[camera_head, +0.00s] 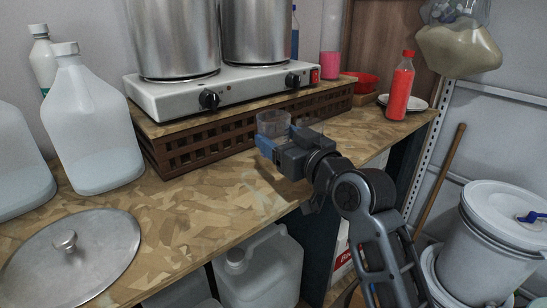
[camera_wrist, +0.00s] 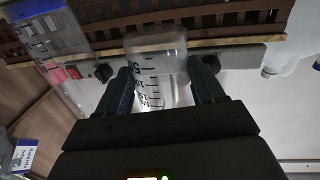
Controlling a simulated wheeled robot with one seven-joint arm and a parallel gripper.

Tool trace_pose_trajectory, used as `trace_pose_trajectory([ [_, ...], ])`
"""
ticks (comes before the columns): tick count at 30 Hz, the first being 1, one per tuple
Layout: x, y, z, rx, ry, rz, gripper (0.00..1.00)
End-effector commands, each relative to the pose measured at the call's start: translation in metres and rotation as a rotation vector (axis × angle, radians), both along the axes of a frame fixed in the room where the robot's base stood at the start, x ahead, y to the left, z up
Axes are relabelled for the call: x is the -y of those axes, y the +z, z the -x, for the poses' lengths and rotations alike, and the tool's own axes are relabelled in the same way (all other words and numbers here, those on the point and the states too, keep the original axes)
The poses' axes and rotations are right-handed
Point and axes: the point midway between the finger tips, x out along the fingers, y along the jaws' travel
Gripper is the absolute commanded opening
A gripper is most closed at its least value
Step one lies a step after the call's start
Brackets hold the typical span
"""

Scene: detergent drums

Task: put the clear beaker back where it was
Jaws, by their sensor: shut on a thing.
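The clear beaker (camera_head: 273,122) is a small see-through cup with dark graduation marks, seen close up in the wrist view (camera_wrist: 156,62). My gripper (camera_head: 281,142) is shut on it, with one dark finger on each side of its wall in the wrist view (camera_wrist: 164,84). The beaker is in front of the brown lattice stand, over the wooden counter (camera_head: 215,190). Its lower part is hidden behind the gripper in the head view, so I cannot tell whether its base touches the counter.
The lattice stand (camera_head: 205,143) carries a white hotplate (camera_head: 235,88) with two steel pots (camera_head: 172,38). White jugs (camera_head: 92,125) and a round lid (camera_head: 72,252) are at left. A red bottle (camera_head: 399,88) stands at right. The counter between lid and gripper is clear.

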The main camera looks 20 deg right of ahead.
Motion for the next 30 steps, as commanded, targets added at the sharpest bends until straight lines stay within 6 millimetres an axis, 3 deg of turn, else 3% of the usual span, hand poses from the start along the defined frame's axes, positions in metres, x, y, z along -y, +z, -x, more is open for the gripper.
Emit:
trace_pose_trajectory([
  [8, -0.012, -0.014, -0.008, 0.0, 0.0, 0.0, 0.35],
  [15, -0.011, -0.045, -0.008, -0.001, 0.0, -0.001, 0.35],
  [27, -0.011, -0.052, -0.008, 0.001, 0.0, 0.0, 0.35],
  [28, -0.011, -0.052, -0.008, 0.001, 0.0, 0.0, 0.69],
  [30, -0.011, -0.051, -0.008, 0.001, 0.0, 0.0, 0.75],
])
